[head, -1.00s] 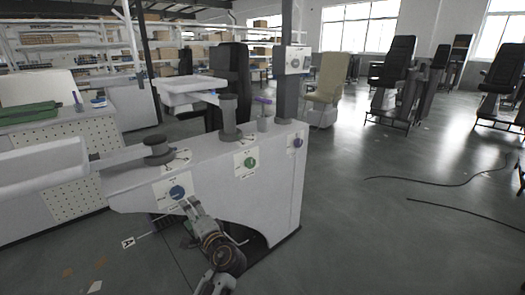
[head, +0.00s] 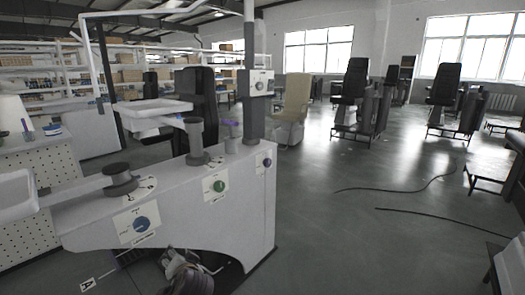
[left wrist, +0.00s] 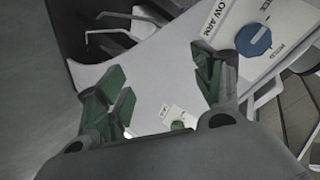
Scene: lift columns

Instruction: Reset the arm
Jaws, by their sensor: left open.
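A pale grey lift column station (head: 235,205) stands in front of me. A blue round knob (head: 141,223) sits on a white label on its near side; it also shows in the left wrist view (left wrist: 253,40) at the upper right. My left gripper (head: 168,254) is below and right of this knob in the head view, apart from it. In the left wrist view its green-padded fingers (left wrist: 165,88) are spread with nothing between them. My right gripper is not in view.
A green knob (head: 218,185) and a purple knob (head: 266,162) sit further along the station. White trays (head: 153,107) on arms swing out from its posts. Black cables (head: 400,189) lie on the open floor at right. Several chairs (head: 349,85) stand behind.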

